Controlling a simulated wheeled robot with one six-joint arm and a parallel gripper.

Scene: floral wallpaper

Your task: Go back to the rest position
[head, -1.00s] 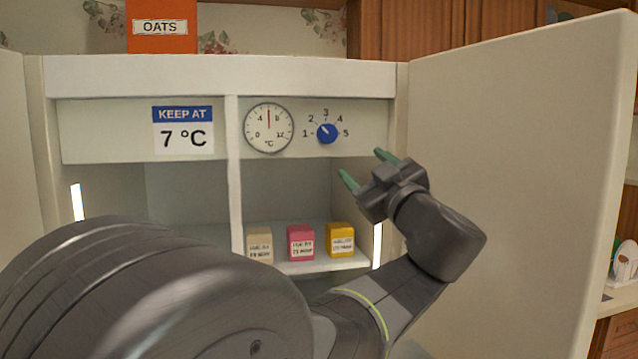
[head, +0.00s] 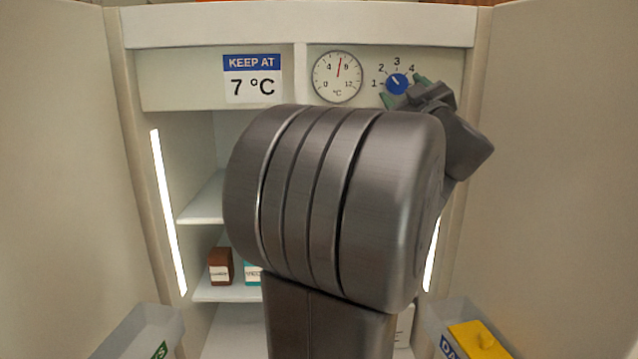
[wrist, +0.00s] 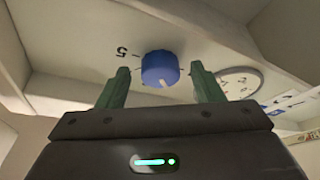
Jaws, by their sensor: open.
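My gripper (head: 402,90) has green fingertips and is up at the fridge's top panel, by the blue dial knob (head: 397,84). In the wrist view my gripper (wrist: 159,85) is open, with the blue knob (wrist: 160,69) between and beyond its two fingers. The knob's white mark points to the upper left in the head view, between 2 and 1. Part of the dial's scale is hidden behind my gripper. My large grey arm link covers the middle of the head view.
A round gauge (head: 337,77) reads about 7, next to a "KEEP AT 7 °C" sign (head: 252,78). Open doors (head: 62,170) stand at both sides. A brown box (head: 221,266) sits on a shelf. Door bins (head: 150,335) flank below; the right one holds a yellow item (head: 478,340).

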